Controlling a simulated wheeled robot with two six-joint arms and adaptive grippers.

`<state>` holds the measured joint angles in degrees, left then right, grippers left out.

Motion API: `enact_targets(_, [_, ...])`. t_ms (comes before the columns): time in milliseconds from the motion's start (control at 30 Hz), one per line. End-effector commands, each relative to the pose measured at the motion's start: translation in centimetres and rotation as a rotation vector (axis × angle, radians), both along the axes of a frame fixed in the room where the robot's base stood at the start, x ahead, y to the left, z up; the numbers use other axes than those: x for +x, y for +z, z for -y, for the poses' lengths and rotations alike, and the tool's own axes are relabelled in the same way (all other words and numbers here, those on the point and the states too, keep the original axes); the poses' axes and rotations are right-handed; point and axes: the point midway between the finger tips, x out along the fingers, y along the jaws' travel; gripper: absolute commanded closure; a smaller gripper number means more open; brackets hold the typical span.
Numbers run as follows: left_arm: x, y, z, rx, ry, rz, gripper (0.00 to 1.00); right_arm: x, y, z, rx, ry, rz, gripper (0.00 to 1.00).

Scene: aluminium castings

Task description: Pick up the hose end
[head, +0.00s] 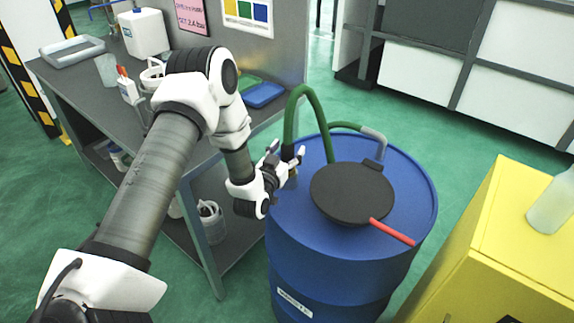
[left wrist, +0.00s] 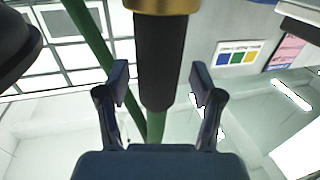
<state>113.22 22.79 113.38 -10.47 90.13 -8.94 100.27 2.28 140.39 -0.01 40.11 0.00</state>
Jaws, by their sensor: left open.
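The green hose (head: 318,108) arches up over the top of a blue drum (head: 405,190) and comes down by my left gripper (head: 287,156). In the head view the hose end is mostly hidden behind the gripper. In the left wrist view the hose end (left wrist: 160,60) is a black sleeve with a brass collar (left wrist: 160,5). My open left gripper (left wrist: 160,88) has one finger on each side of the black sleeve, with visible gaps. Whether the sleeve is at the same depth as the fingertips is hard to tell. My right gripper is not in view.
A black round lid (head: 350,190) with a red handle (head: 392,231) lies on the drum. A grey workbench (head: 85,85) with bottles and blue and green trays stands at left. A yellow cabinet (head: 480,255) stands at right. Green floor lies behind the drum.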

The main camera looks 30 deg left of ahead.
Motion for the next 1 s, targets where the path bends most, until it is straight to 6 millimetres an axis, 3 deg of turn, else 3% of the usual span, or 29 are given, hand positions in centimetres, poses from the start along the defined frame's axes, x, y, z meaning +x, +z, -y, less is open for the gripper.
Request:
enact_targets(33, [0.0, 0.0, 0.0, 0.0, 0.0, 0.0, 0.34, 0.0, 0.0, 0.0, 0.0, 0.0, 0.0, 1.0])
enact_targets(67, [0.0, 0.0, 0.0, 0.0, 0.0, 0.0, 0.41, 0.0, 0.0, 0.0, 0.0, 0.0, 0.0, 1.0])
enact_targets(233, [0.0, 0.0, 0.0, 0.0, 0.0, 0.001, 1.0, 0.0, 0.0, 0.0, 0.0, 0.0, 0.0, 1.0])
enact_targets(667, [0.0, 0.7, 0.0, 0.001, 0.001, 0.004, 1.0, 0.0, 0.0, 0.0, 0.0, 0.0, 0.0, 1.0])
enact_targets(1000, [0.0, 6.3, -0.1, -0.001, 0.001, 0.008, 1.0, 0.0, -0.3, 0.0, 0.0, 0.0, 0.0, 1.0])
